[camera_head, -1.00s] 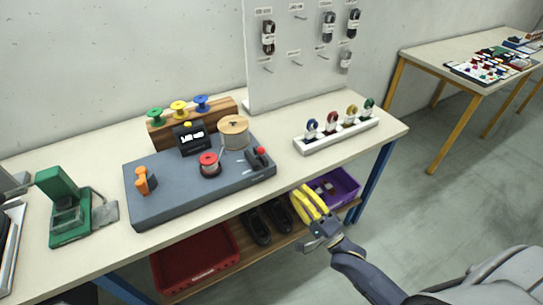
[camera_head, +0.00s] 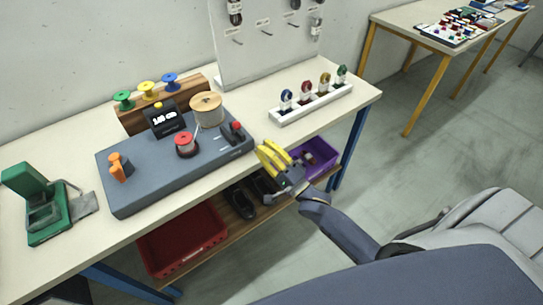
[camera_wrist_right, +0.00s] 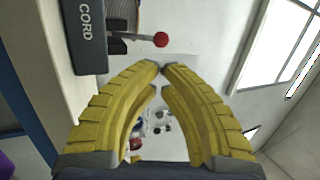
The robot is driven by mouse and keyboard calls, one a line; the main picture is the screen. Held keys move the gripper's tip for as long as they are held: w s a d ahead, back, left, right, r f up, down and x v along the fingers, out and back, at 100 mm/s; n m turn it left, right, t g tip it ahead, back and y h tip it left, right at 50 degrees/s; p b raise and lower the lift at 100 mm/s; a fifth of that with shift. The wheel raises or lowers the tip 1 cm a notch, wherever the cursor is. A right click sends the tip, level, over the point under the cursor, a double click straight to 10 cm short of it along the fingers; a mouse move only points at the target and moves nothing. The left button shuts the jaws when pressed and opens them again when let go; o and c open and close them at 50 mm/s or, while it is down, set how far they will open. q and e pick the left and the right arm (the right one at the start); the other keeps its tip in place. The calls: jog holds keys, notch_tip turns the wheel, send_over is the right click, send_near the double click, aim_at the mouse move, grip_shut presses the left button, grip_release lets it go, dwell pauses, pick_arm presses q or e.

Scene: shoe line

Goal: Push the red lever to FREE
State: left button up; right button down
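The lever's red knob (camera_head: 236,126) stands on a dark mount at the right end of the blue-grey machine base (camera_head: 130,190). In the right wrist view the red knob (camera_wrist_right: 161,40) shows on a thin rod, just beyond my fingertips and apart from them. My right gripper (camera_head: 265,147) has yellow fingers and is just off the table's front edge, right of and slightly below the lever in the picture. In the wrist view its fingertips (camera_wrist_right: 160,66) meet with nothing between them. A FREE label cannot be read. My left gripper is not in view.
On the base are a red spool (camera_head: 186,144), a large wooden spool (camera_head: 207,109), a black display (camera_head: 165,119) and an orange part (camera_head: 119,167). A white rack of small spools (camera_head: 312,103) stands to the right. A purple bin (camera_head: 318,158) sits below the table.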

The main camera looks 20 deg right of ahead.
aim_at(235, 130)
jog(key=x, duration=0.7)
jog(key=shift+w, duration=0.25)
jog(key=shift+a+r, duration=0.1)
jog(key=shift+r, duration=0.05)
jog(key=shift+w+r+g, duration=0.1)
jog(key=shift+w+g, duration=0.1)
jog(key=shift+g, duration=0.2)
